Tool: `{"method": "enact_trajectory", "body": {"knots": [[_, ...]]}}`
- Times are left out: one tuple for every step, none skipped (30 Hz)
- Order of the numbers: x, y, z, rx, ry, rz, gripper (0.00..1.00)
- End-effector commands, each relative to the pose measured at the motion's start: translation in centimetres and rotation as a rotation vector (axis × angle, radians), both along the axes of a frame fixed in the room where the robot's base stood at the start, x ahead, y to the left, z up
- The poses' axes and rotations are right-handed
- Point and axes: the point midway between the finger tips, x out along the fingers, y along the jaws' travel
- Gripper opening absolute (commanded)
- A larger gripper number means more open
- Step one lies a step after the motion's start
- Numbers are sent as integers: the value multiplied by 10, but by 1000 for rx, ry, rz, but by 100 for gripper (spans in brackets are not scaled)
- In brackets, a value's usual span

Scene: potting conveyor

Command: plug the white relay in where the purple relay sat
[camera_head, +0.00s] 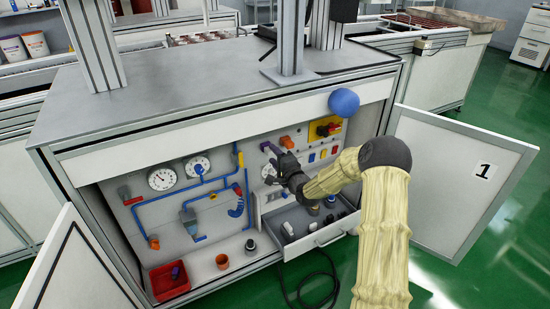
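My gripper (280,176) is a dark shape in front of the right part of the cabinet panel. It is too small and dark to tell whether its fingers are open or hold anything. A small dark purple piece (175,272) lies in the red bin (156,283) at the cabinet's lower left; it may be the purple relay. Another purple part (269,147) shows on the panel just above my gripper. A small whitish piece (288,229) stands in the open drawer (318,239), and I cannot tell whether it is the white relay. My gripper and arm hide part of the panel, and I cannot make out the empty socket.
The cabinet's doors stand open, the right door (455,180) marked 1. Gauges and blue pipes (190,187) fill the panel's left. A blue ball (343,102) sits at the top edge. A black cable (312,287) hangs below the drawer.

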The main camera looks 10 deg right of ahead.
Motion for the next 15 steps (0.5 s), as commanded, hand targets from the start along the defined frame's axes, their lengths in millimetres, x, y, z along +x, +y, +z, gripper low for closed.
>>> {"method": "enact_trajectory", "body": {"knots": [[0, 0, 0, 0, 0, 0, 44], [0, 0, 0, 0, 1, 0, 44], [0, 0, 0, 0, 1, 0, 44], [-1, 0, 0, 0, 1, 0, 44], [-1, -1, 0, 0, 1, 0, 44], [-3, -1, 0, -1, 2, 0, 44], [-4, -2, 0, -1, 2, 0, 44], [-6, -2, 0, -1, 3, 0, 44], [-10, -4, 1, -1, 2, 0, 44], [-13, -4, 1, 0, 2, 0, 44], [-16, -6, 1, 0, 3, 0, 44], [-22, -8, 2, 0, 3, 0, 44], [-26, -9, 2, 0, 3, 0, 44], [-31, -11, 2, 0, 3, -1, 44], [-38, -13, 2, 0, 4, -1, 44]]}}
